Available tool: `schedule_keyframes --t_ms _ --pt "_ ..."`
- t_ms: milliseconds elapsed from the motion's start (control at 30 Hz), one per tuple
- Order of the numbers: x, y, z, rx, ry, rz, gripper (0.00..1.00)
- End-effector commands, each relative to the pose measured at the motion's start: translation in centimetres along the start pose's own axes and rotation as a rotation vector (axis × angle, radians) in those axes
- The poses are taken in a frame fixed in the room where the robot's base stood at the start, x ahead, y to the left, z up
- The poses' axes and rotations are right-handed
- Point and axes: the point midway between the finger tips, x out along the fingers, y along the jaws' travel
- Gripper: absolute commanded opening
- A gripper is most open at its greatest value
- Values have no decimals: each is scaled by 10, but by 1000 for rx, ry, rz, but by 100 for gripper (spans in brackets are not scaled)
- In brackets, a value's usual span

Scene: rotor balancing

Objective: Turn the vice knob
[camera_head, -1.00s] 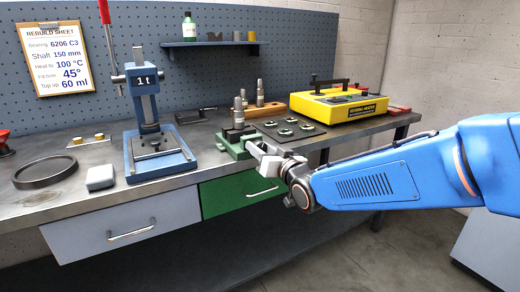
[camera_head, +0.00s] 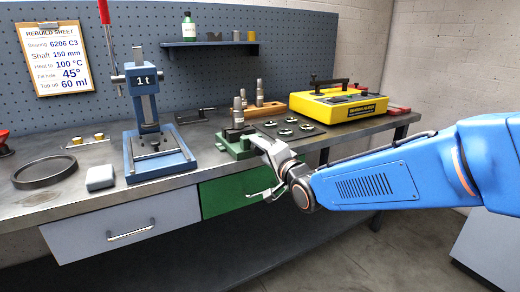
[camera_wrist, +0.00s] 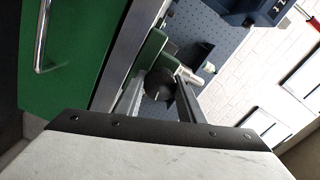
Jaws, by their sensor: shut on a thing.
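The green vice (camera_head: 236,145) stands at the bench's front edge in the head view, with a grey upright piece in its jaws. In the wrist view its green body (camera_wrist: 151,48) shows beyond my fingers. The dark round vice knob (camera_wrist: 160,84) sits between the two fingers. My gripper (camera_head: 257,138) reaches the vice from the right and is shut on the knob. The fingers (camera_wrist: 161,92) lie along both sides of it. In the head view my gripper hides the knob.
The green drawer (camera_head: 238,191) with its handle is just below the vice. A blue press (camera_head: 152,158) stands to the left. A dark mat with several rings (camera_head: 290,128) and a yellow heater (camera_head: 338,105) lie to the right. The floor in front is clear.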

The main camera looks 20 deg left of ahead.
Motion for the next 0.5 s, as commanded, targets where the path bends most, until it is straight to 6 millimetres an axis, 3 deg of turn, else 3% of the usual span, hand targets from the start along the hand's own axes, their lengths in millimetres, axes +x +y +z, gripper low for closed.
schedule_keyframes --t_ms 500 --pt "0 1 0 463 1 0 13"
